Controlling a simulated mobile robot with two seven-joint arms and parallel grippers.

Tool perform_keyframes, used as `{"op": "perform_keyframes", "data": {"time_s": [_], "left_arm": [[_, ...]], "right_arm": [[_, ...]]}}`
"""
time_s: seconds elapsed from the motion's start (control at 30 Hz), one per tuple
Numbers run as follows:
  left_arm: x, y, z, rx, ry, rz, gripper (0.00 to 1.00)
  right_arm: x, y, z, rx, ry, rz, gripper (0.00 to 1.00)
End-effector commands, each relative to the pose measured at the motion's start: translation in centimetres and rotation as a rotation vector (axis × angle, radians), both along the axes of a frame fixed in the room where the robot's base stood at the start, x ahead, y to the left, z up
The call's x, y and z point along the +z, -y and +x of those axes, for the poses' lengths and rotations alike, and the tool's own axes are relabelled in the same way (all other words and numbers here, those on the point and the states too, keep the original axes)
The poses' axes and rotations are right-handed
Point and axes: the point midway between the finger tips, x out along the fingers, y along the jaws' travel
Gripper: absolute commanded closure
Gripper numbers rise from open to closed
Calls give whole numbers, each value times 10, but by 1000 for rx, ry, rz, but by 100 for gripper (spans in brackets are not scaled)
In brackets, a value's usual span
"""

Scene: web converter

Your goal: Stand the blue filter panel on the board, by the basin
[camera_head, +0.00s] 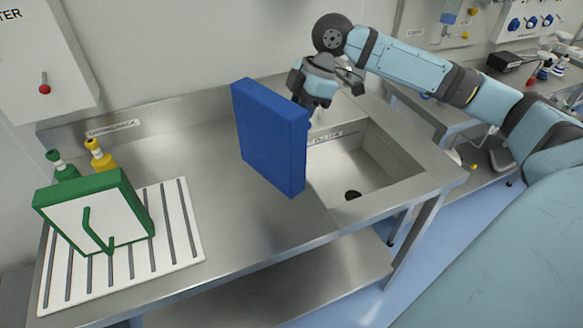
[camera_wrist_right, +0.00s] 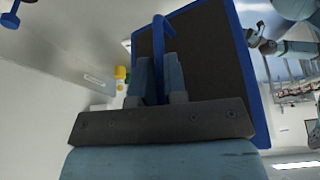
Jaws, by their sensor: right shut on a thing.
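The blue filter panel (camera_head: 270,137) is upright in the air over the steel counter, beside the basin. My right gripper (camera_head: 312,108) is behind it, shut on its blue handle; the panel hides part of the fingers. In the right wrist view, the fingers (camera_wrist_right: 160,75) are around the handle (camera_wrist_right: 159,40), with the panel's dark face and blue frame (camera_wrist_right: 246,75) beyond. The white board (camera_head: 184,240) with grey slots lies at the left of the counter. The basin (camera_head: 375,160) is sunk in the counter at the right. My left gripper is not in view.
A green-framed panel (camera_head: 130,205) stands on the board's left part, its handle facing the front. A green-capped bottle (camera_head: 62,168) and a yellow bottle (camera_head: 100,158) stand behind it. The board's right part and the counter between board and basin are clear.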

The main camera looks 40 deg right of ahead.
Motion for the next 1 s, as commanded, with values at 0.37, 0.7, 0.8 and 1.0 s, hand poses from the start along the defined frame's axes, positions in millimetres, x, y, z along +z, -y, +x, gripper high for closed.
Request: {"op": "perform_keyframes", "data": {"time_s": [0.37, 0.7, 0.8, 1.0], "left_arm": [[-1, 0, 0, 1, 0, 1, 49], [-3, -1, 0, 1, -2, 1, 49], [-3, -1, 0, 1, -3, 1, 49], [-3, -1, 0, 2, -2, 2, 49]], "right_arm": [[-83, 0, 0, -2, -1, 0, 100], [-117, 0, 0, -2, -2, 1, 100], [-129, 0, 0, -2, -1, 0, 100], [-131, 0, 0, -2, 3, 0, 100]]}}
